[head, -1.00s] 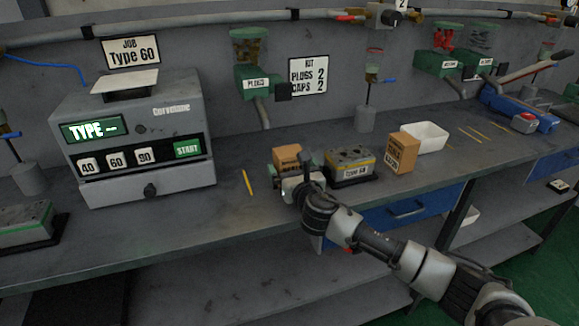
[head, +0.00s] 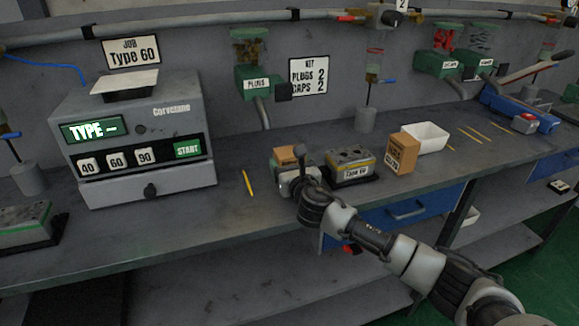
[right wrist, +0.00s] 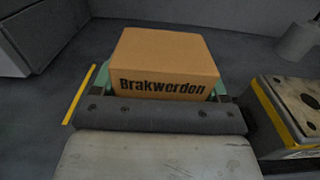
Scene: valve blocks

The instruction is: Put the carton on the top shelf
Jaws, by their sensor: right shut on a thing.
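A brown carton (head: 286,155) stands on the bench, left of a grey valve block. In the right wrist view the carton (right wrist: 162,62) shows the word "Brakwerdon" on its near side. My right gripper (right wrist: 163,84) is shut on it, with green finger parts at its left and right sides. In the head view my right gripper (head: 292,165) hides much of the carton's front. I cannot tell whether the carton is lifted off the bench. A second brown carton (head: 402,153) stands right of the block. My left gripper is not in view. No shelf above the bench shows clearly.
The valve block (head: 350,166) sits close right of my gripper, also in the wrist view (right wrist: 292,108). A yellow stick (head: 248,183) lies to the left. A white tray (head: 425,136) stands behind the second carton. A grey shelf (head: 235,285) runs under the bench.

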